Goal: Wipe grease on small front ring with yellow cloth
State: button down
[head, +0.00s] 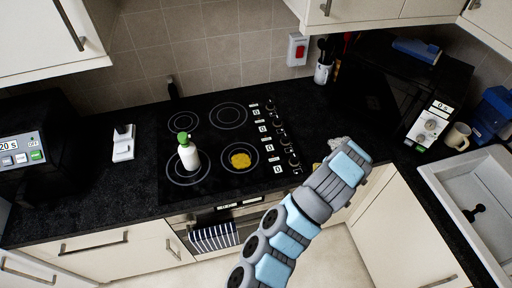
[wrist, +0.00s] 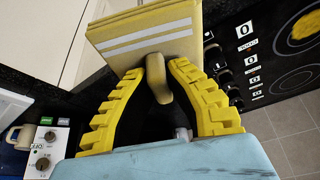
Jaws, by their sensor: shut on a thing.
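The yellow cloth (wrist: 145,38), a folded pad with white stripes and a raised yellow grip, is at the fingertips in the wrist view. My gripper (wrist: 157,70) is shut on that grip. In the head view only a small yellow part of the cloth (head: 316,166) shows beside my wrist; my fingers are hidden there. A yellow grease patch (head: 240,159) lies on the front right ring (head: 240,170), the smaller front one. The grease also shows at the wrist view's upper right (wrist: 306,24). The cloth is right of the hob, apart from the grease.
A white bottle with a green cap (head: 188,155) stands on the front left ring. Control knobs (head: 278,135) line the hob's right side. A utensil pot (head: 323,72) and a microwave (head: 410,95) stand behind my arm. A sink (head: 470,200) is at the right.

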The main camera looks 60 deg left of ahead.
jog(key=s+a+n+g, duration=0.15)
jog(key=a+n, duration=0.25)
jog(key=a, duration=0.6)
jog(key=s+a+f+n+g+b, duration=0.1)
jog(key=s+a+n, duration=0.3)
jog(key=s+a, duration=0.4)
jog(key=s+a+f+n+g+b, duration=0.1)
jog(key=s+a+f+n, duration=0.3)
jog(key=s+a, duration=0.5)
jog(key=a+n+g, duration=0.1)
jog(key=a, duration=0.3)
jog(key=shift+f+y+b, duration=0.2)
jog(key=shift+y+b, duration=0.15)
jog(key=shift+y, duration=0.05)
jog(key=shift+w+f+b, duration=0.15)
jog(key=shift+b, duration=0.4)
jog(key=shift+f+b, duration=1.75)
jog(key=shift+f, duration=0.55)
jog(key=shift+f+b, duration=0.6)
